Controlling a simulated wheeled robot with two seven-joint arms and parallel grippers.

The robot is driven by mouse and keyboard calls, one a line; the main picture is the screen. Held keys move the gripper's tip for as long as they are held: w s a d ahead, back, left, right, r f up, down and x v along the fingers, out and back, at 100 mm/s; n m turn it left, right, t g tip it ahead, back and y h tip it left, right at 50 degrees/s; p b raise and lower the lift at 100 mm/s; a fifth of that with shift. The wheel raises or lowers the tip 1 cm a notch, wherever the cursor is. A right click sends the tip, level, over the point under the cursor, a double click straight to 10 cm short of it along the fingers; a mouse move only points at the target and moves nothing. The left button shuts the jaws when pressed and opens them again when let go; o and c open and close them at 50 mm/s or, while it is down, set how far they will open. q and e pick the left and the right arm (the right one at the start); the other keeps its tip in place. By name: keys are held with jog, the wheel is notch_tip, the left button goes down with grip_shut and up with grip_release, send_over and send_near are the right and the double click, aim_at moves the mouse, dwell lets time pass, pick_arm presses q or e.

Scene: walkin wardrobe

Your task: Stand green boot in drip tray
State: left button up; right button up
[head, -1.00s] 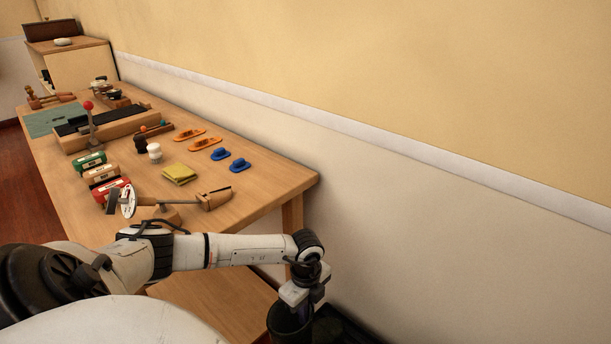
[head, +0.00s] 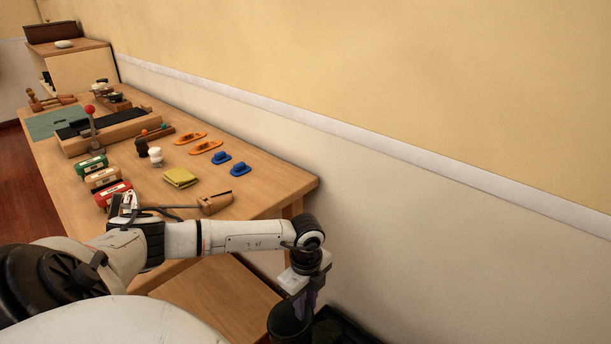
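My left gripper (head: 300,302) points down at the bottom of the head view, just past the front right corner of the table. A dark, rounded boot-like thing (head: 289,326) is directly below it, cut off by the lower edge. Its green colour does not show clearly. The fingertips overlap its top, and I cannot tell whether they grip it. A black tray (head: 345,329) lies low beside it to the right, by the wall, partly cut off. My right gripper is not in view.
The wooden table (head: 265,188) holds shoe-care things: a yellow cloth (head: 180,177), blue pieces (head: 240,168), orange pieces (head: 206,146) and several brushes or tins. A lower wooden surface (head: 215,295) is under my arm. The wall (head: 450,240) bounds the right side.

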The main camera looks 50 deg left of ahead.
pick_arm(q)
notch_tip(320, 180, up, 7)
jog(key=shift+f+p, duration=0.1)
jog(key=shift+p, duration=0.25)
